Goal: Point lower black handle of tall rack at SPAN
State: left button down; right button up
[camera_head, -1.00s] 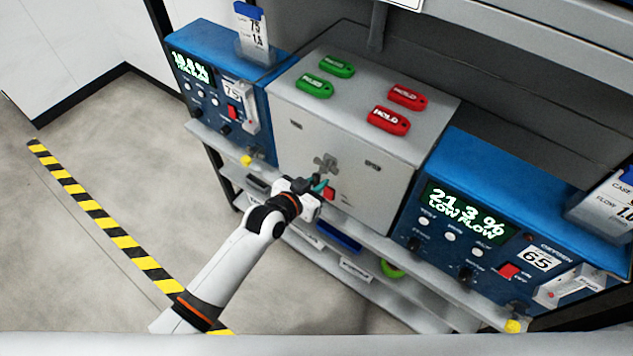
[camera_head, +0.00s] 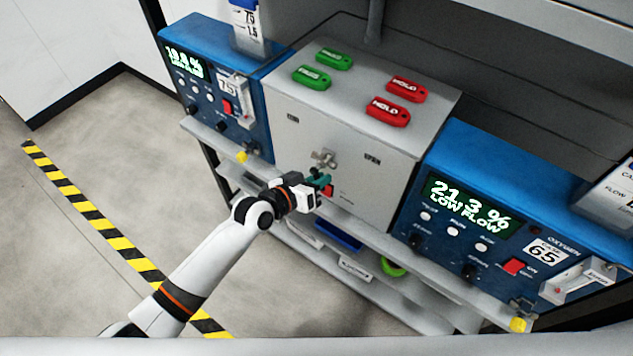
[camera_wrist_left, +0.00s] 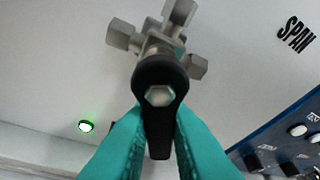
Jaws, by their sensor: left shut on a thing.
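The black handle (camera_wrist_left: 159,135) belongs to a metal valve (camera_wrist_left: 158,40) on the front of the grey box. In the left wrist view it runs from its hub down the picture, between my teal fingertips. The SPAN label (camera_wrist_left: 296,34) is to the upper right of the valve there, and the lever does not point at it. In the head view the valve (camera_head: 323,158) is left of the SPAN label (camera_head: 372,159). My left gripper (camera_head: 320,180) is just below the valve, shut on the handle and mostly hiding it. My right gripper is not in view.
Blue analysers flank the grey box, left (camera_head: 215,65) and right (camera_head: 480,200). A red switch (camera_head: 328,190) sits close to my left fingertips. Green tags (camera_head: 312,77) and red tags (camera_head: 388,111) lie on the box top. A shelf with a blue tray (camera_head: 338,236) is below.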

pick_arm(q)
jog(key=shift+s+d+n+h+b, duration=0.15)
jog(key=shift+n+h+b, duration=0.25)
jog(key=shift+n+b, duration=0.35)
jog(key=shift+r+g, duration=0.15)
jog(key=shift+g, duration=0.15)
jog(key=c, duration=1.4)
grip_release()
jog(key=b+v, duration=0.1)
jog(key=v, duration=1.1)
jog(key=shift+b, duration=0.3)
